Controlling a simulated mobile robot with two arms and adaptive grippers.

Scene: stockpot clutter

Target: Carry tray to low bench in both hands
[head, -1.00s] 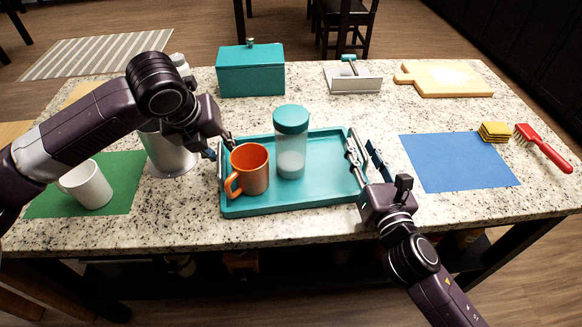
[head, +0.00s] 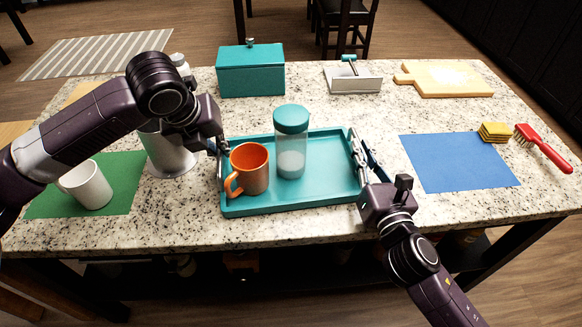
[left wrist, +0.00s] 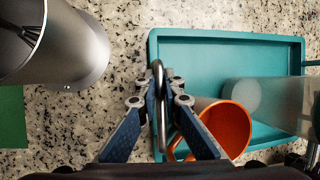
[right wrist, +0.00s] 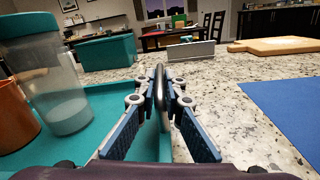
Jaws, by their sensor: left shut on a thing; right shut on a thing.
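The teal tray (head: 325,193) lies on the granite counter, with a metal handle at each short side. An orange mug (head: 250,170) and a clear jar with a teal lid (head: 291,142) stand upright on it. My left gripper (head: 221,150) is shut on the tray's left handle, which shows between its fingers in the left wrist view (left wrist: 160,100). My right gripper (head: 364,165) is shut on the right handle, seen between its fingers in the right wrist view (right wrist: 162,95). The low bench cannot be made out for certain.
A metal canister (head: 168,152) stands close left of the tray, near a white mug (head: 88,185) on a green mat (head: 125,175). A teal box (head: 250,72) and a dustpan (head: 353,80) are behind. A blue mat (head: 458,163) lies right, with bare counter between.

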